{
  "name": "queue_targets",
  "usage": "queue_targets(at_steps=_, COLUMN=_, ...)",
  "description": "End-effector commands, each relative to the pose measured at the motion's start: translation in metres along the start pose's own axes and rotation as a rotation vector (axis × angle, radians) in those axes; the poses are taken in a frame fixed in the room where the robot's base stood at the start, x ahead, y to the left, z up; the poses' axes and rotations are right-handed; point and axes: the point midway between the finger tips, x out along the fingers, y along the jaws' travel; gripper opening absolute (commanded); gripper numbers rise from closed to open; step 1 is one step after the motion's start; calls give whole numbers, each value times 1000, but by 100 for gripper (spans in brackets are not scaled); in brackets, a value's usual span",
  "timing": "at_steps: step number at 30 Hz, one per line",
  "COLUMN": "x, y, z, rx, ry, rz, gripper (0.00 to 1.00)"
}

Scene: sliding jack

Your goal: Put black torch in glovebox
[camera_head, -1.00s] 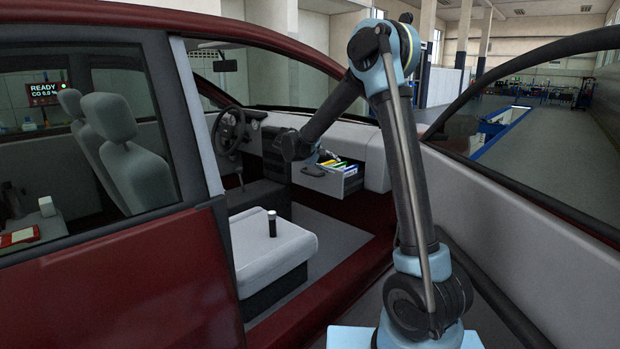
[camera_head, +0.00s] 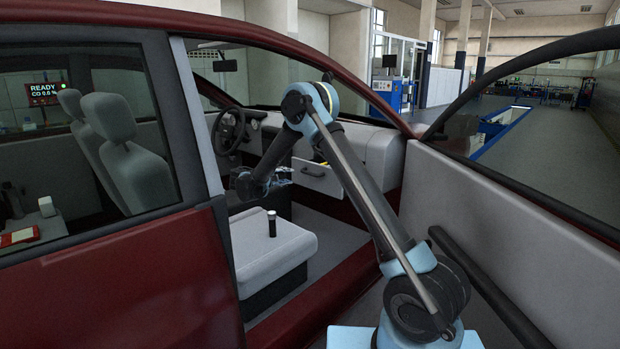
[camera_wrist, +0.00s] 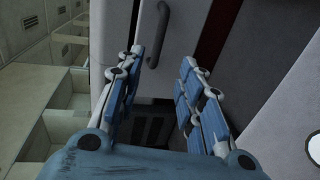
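The black torch (camera_head: 272,224) stands upright on the light grey seat, its pale end up. A round pale shape at the right edge of the wrist view may be its top, but I cannot be sure. The glovebox (camera_head: 318,178) is a pulled-out drawer with a dark handle; my arm hides most of its inside. Its front and handle also show in the wrist view (camera_wrist: 160,35). My gripper (camera_head: 284,175) is in front of the dash, left of the drawer and above and beyond the torch. In the wrist view its fingers (camera_wrist: 168,72) are spread, with nothing between them.
The light grey seat (camera_head: 255,250) has bare room around the torch. The steering wheel (camera_head: 228,131) is at the left of the dash. The red car's door pillar (camera_head: 197,120) and open door (camera_head: 480,230) flank the opening. Something yellow (camera_head: 325,164) shows in the drawer.

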Motion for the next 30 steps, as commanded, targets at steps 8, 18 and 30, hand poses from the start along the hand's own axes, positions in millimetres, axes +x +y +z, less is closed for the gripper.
queue_targets(at_steps=8, x=48, y=0, z=1, rx=1, ry=-3, rz=-1, gripper=35)
queue_targets(at_steps=18, x=108, y=0, z=1, rx=1, ry=-2, rz=-2, gripper=35)
queue_targets(at_steps=30, x=157, y=0, z=1, rx=1, ry=-1, rz=-2, gripper=35)
